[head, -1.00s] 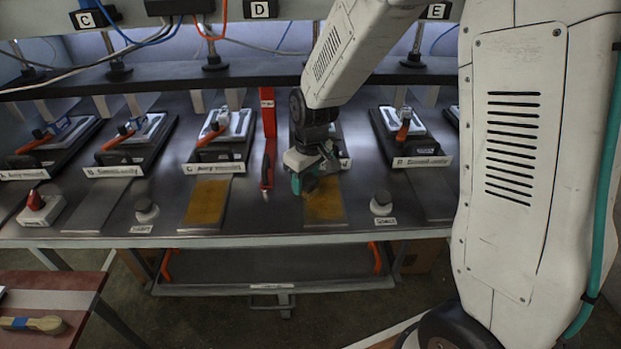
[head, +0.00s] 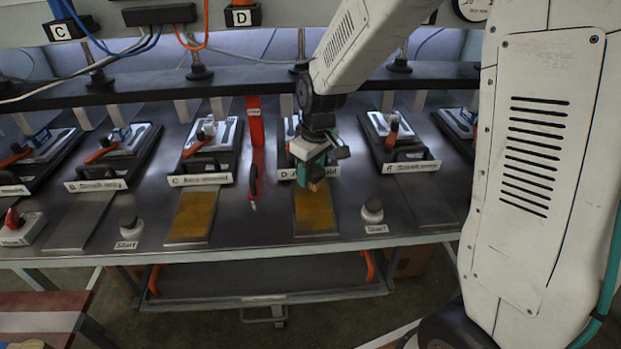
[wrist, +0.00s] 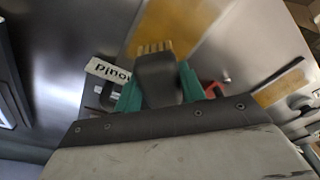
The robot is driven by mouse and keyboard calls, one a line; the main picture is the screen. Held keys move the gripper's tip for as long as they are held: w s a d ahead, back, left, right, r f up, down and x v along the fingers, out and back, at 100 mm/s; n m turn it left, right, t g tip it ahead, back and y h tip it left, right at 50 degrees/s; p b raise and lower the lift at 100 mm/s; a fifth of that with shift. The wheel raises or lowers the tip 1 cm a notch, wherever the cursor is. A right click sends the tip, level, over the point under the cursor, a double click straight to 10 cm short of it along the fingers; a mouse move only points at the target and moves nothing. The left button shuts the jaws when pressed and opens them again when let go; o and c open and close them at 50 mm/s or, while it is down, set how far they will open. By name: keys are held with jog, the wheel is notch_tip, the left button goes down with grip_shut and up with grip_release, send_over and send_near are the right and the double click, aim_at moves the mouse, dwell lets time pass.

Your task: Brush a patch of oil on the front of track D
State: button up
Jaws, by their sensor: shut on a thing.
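My gripper (head: 311,176) is shut on a brush, at the rear end of the amber oil patch (head: 316,213) on the front of track D. In the wrist view the brush (wrist: 157,78) has a dark body between the green fingers (wrist: 158,88), with tan bristles (wrist: 154,47) pointing at the patch (wrist: 180,22). I cannot tell whether the bristles touch it. The track D mould, with its name plate (head: 328,171), stands just behind, partly hidden by my gripper.
Track C has a similar amber patch (head: 193,214). A red-handled tool (head: 254,180) lies between tracks C and D. Start buttons (head: 372,210) (head: 130,227) stand near the front edge. A dark press beam (head: 240,82) runs above the moulds. A lower shelf (head: 262,279) hangs under the table.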

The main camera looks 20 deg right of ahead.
aim_at(311, 167)
jog(key=shift+r, duration=2.25)
